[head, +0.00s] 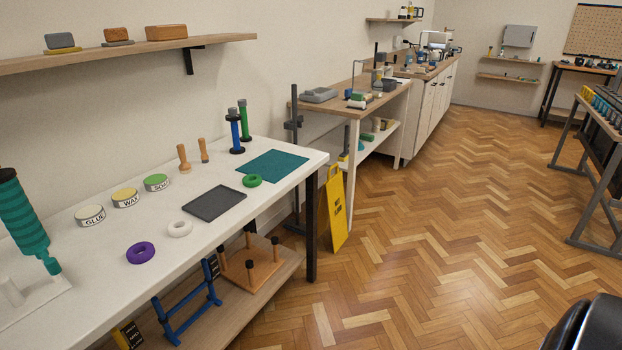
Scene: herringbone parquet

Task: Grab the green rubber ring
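The green rubber ring (252,181) lies flat on the white table (110,262). It sits between a dark grey mat (214,203) and a teal mat (272,167), near the table's front edge. A white ring (180,229) and a purple ring (140,253) lie nearer along the same edge. Neither of my grippers shows in the head view.
Glue (90,216), wax (125,198) and a third, green-topped tin (156,183) stand behind the rings. Blue (235,132) and green (244,119) handled tools stand at the back. A yellow floor sign (336,210) leans beyond the table. Parquet (430,240) to the right is clear.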

